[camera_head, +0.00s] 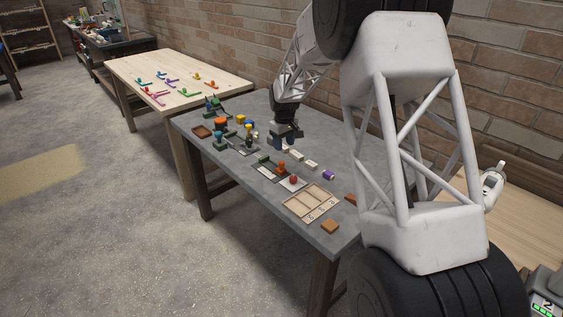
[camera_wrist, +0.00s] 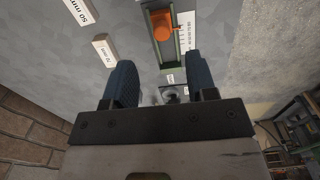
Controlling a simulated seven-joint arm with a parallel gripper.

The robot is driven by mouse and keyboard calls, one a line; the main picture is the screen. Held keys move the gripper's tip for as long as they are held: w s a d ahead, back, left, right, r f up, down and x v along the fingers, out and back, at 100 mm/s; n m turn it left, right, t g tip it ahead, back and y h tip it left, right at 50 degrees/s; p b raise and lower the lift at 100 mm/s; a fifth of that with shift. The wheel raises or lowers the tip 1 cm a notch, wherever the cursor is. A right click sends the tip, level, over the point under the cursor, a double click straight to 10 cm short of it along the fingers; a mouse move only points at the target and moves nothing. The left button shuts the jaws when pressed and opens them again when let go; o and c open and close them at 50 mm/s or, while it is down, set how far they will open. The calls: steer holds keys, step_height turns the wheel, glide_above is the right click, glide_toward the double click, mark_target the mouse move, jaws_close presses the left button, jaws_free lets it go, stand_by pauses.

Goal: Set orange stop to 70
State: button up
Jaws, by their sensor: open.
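The orange stop (camera_head: 282,167) sits on a dark green rail (camera_head: 266,163) on the grey table. In the wrist view the orange stop (camera_wrist: 162,26) is at the top, in the green-edged rail. A white scale strip (camera_wrist: 187,32) with marks and small numbers lies along the rail's right side; I cannot read the stop's setting. My gripper (camera_head: 285,145) is above the table, behind the rail in the head view. In the wrist view my open gripper (camera_wrist: 162,78) has nothing between its fingers, and the stop lies beyond the fingertips.
White blocks, one marked 50 mm (camera_wrist: 84,10), lie beside the rail. A red knob (camera_head: 293,179), a wooden compartment tray (camera_head: 308,205), a purple cylinder (camera_head: 328,175) and an orange block (camera_head: 330,227) are nearby. Other coloured fixtures crowd the table's far left end. A brick wall stands behind.

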mark_target(281, 162)
steer(key=shift+w+a+f, duration=0.5)
steer(key=shift+w+f, duration=0.1)
steer(key=shift+f, duration=0.2)
steer(key=shift+f, duration=3.9)
